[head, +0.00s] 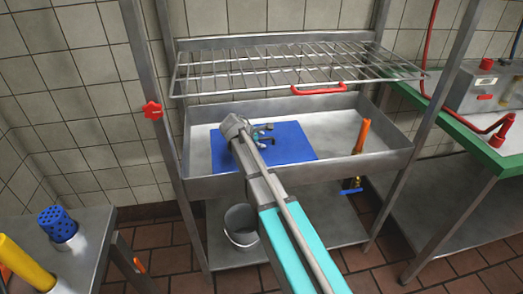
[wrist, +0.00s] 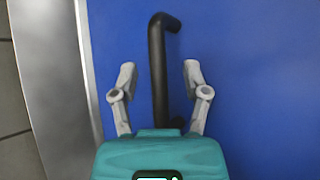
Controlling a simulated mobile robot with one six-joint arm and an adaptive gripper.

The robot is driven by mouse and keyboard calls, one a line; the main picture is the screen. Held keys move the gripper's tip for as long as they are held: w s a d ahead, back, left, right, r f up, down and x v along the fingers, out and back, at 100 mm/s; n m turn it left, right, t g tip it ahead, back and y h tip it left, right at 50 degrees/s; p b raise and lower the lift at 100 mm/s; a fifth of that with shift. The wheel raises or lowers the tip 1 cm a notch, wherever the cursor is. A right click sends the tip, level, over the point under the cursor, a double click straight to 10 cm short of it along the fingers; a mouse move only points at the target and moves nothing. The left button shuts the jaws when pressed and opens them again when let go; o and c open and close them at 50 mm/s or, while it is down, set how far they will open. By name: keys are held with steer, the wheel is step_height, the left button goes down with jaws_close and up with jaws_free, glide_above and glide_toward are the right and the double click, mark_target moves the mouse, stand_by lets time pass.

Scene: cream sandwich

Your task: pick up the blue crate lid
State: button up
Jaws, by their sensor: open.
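The blue crate lid (head: 290,143) lies flat in the metal tray of the rack in the head view. It fills most of the wrist view (wrist: 260,90). A black bar handle (wrist: 158,60) stands on it. My gripper (wrist: 158,72) is open, with one finger on each side of the handle, and the jaws hold nothing. In the head view my gripper (head: 262,135) is over the lid, and my arm hides part of it. I cannot tell the exact height of the fingers above the lid.
A wire shelf (head: 290,68) with a red handle (head: 319,89) hangs above the tray (head: 340,135). An orange upright object (head: 361,136) stands at the tray's right. A bucket (head: 241,226) is on the lower shelf. Steel tables flank the rack.

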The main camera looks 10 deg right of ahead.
stand_by(0.5)
jaws_close()
